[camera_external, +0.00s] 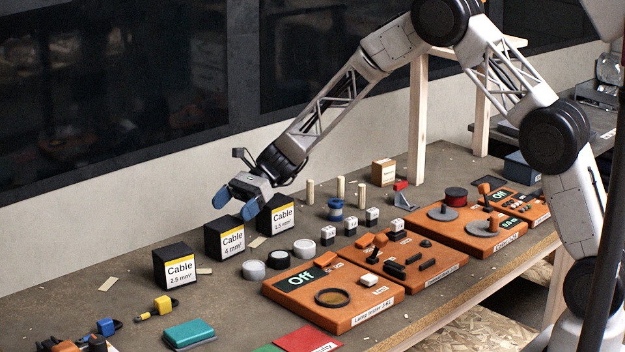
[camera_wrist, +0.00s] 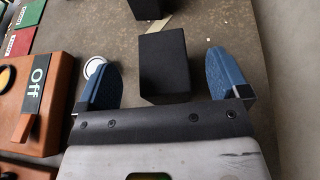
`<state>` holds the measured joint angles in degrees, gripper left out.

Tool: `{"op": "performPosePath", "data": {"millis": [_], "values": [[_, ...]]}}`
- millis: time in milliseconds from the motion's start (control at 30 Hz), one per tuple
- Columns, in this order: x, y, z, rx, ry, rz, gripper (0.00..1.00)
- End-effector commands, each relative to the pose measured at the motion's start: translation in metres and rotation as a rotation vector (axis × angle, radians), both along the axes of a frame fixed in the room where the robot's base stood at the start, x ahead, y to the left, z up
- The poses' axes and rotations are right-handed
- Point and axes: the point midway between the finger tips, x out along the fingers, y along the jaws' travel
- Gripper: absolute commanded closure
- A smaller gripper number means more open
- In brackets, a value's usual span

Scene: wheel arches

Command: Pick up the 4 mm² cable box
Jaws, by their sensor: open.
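The 4 mm² cable box (camera_external: 225,241) is a black cube with a white and yellow label, standing upright on the bench between two similar boxes. My gripper (camera_external: 236,206), with blue fingers, is open and empty above it. In the wrist view, a plain dark box (camera_wrist: 165,65), seemingly the 4 mm² one, lies between the two spread fingers. Its label does not show there. Whether the fingers are level with the box's top is hard to tell.
The 2.5 mm² box (camera_external: 175,267) stands to the left and the 1.5 mm² box (camera_external: 277,216) close on the right. Wooden pegs (camera_external: 310,191) stand behind right. Small chips lie around.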

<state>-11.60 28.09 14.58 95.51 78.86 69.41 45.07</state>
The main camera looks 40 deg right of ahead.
Motion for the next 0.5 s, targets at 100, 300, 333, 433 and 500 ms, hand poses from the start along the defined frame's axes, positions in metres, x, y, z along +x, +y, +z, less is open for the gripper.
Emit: {"op": "performPosePath", "data": {"millis": [100,300,333,433,500], "values": [[0.000,0.000,-0.017,0.000,0.002,0.000,0.06],[-0.002,0.017,-0.029,-0.001,0.000,0.000,0.06],[-0.002,0.020,-0.030,-0.001,0.000,0.000,0.06],[-0.003,0.026,-0.032,-0.002,0.000,0.000,0.06],[-0.003,0.027,-0.033,-0.002,0.000,0.000,0.06]]}}
